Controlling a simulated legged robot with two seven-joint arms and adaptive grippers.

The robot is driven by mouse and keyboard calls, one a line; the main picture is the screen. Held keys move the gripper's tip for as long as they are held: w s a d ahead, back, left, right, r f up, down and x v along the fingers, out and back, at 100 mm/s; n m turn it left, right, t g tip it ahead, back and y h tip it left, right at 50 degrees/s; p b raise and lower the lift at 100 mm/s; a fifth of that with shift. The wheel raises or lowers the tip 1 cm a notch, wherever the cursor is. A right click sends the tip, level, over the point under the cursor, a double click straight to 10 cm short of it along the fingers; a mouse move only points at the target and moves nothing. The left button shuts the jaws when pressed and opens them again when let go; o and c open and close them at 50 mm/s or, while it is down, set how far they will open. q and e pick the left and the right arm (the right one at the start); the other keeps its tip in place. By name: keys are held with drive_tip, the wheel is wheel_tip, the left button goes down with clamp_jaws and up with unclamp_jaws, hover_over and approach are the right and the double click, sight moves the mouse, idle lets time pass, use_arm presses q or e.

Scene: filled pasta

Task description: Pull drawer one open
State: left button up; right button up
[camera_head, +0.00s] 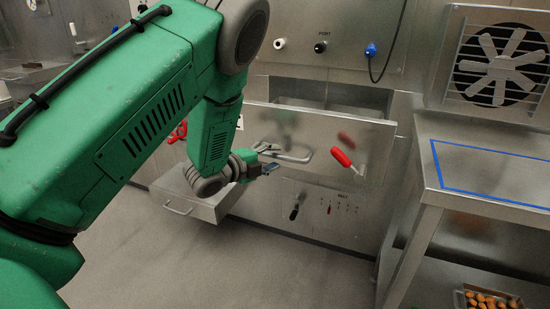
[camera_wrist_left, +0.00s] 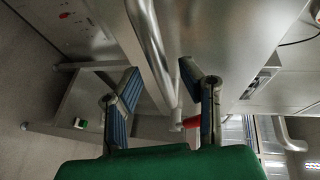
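A wide steel front panel (camera_head: 310,128) carries a bar handle (camera_head: 293,155). A recess shows above and behind the panel's top edge; I cannot tell whether this is drawer one. Lower left, a steel drawer-like box (camera_head: 198,200) with its own handle (camera_head: 178,210) sticks out, partly hidden by my arm. My left gripper (camera_head: 268,170) is close to the panel's bar handle. In the left wrist view its fingers (camera_wrist_left: 165,108) are apart, and the metal bar handle (camera_wrist_left: 150,45) runs between them; contact is not clear. My right gripper is not in view.
A red-handled lever (camera_head: 341,157) is on the panel right of the bar handle. A steel table (camera_head: 475,150) with a blue taped outline stands at right, below a fan (camera_head: 500,63). A box of orange-brown pieces (camera_head: 490,300) is low right. The floor in front is clear.

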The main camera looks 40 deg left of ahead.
use_arm(q)
drive_tip(key=v, duration=1)
drive_tip(key=shift+s+a+f, duration=0.15)
drive_tip(key=shift+s+a, duration=0.1)
drive_tip(key=shift+a, duration=0.1)
